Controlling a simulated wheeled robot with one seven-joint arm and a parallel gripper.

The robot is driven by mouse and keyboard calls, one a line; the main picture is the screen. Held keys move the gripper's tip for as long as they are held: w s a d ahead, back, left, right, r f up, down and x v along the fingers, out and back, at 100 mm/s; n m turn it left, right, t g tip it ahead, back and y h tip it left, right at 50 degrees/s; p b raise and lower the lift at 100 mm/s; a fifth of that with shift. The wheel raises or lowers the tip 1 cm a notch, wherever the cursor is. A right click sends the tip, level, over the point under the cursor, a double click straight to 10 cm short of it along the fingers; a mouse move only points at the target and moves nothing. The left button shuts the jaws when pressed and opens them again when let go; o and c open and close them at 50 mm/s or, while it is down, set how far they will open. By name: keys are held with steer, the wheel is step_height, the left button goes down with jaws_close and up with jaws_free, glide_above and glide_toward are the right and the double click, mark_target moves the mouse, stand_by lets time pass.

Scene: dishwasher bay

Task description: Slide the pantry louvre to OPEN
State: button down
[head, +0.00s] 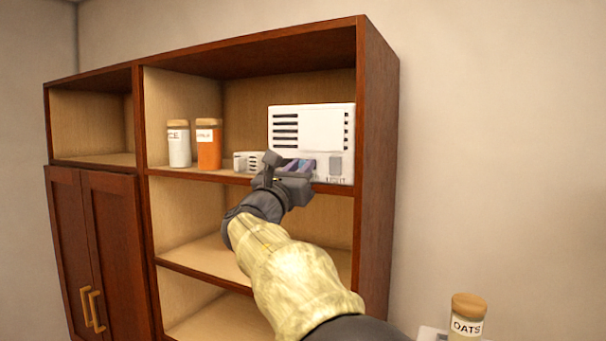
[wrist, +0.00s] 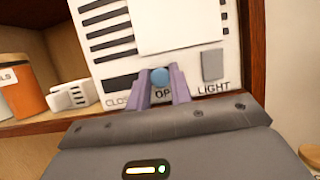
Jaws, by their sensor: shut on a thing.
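The pantry louvre is a white box (head: 312,113) with dark slots, on the upper shelf at the right end of the cabinet. It fills the top of the wrist view (wrist: 112,42), where a plain white plate (wrist: 178,25) covers the middle of the slots. Its blue knob (wrist: 159,75) appears just above partly hidden lettering that reads "OP"; "CLOS" shows to the left. My gripper (head: 296,163) reaches up to the louvre's lower front. In the wrist view my gripper (wrist: 161,82) has its purple fingers closed on either side of the knob.
A grey switch (wrist: 212,65) marked LIGHT sits right of the knob. A small white slotted block (head: 248,161), an orange jar (head: 208,147) and a white jar (head: 179,149) stand left on the shelf. An OATS jar (head: 466,318) stands at lower right. Lower shelves look empty.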

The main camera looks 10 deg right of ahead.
steer(key=shift+d+f, duration=0.1)
steer(key=shift+d, duration=0.05)
steer(key=c, duration=1.5)
jaws_free()
steer(key=shift+o, duration=1.1)
steer(key=shift+s+d, duration=0.1)
steer(key=b+v, duration=0.8)
steer(key=v, duration=0.9)
steer(key=shift+s+a, duration=0.2)
steer(key=shift+a, duration=0.1)
steer(key=shift+w, duration=0.1)
